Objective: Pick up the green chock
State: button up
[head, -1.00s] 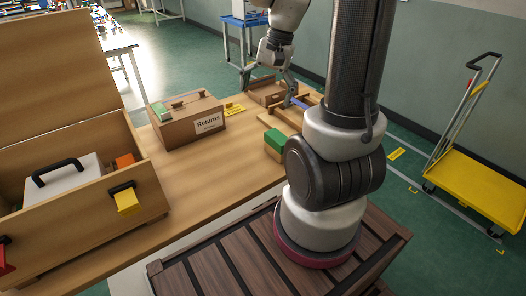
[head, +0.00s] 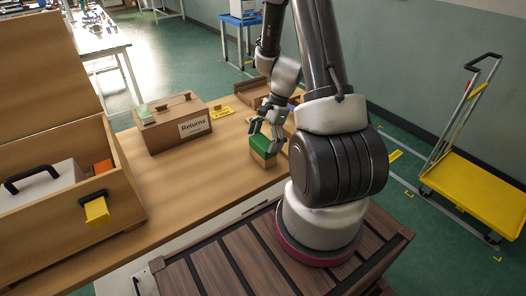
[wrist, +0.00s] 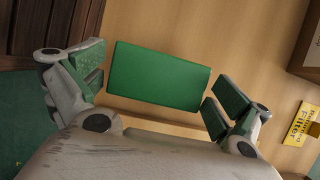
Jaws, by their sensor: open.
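The green chock (head: 262,147) is a block with a green top and a wood-coloured lower part. It sits near the front edge of the wooden table, to the right of the Returns box. In the wrist view its green top face (wrist: 158,76) fills the space between the fingers. My gripper (head: 266,136) is right at the chock from above. In the wrist view my gripper (wrist: 158,88) is open, with one green-padded finger on each side of the chock and small gaps showing. I cannot tell how far down the fingers reach.
The Returns box (head: 172,124) stands left of the chock. A yellow label (head: 222,112) lies behind it. An open wooden box (head: 252,90) is at the back. A large wooden chest (head: 118,190) is at the left. Bare table lies between the chest and the chock.

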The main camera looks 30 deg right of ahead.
jog(key=shift+a+f, duration=0.15)
jog(key=shift+f, duration=0.2)
jog(key=c, duration=0.9)
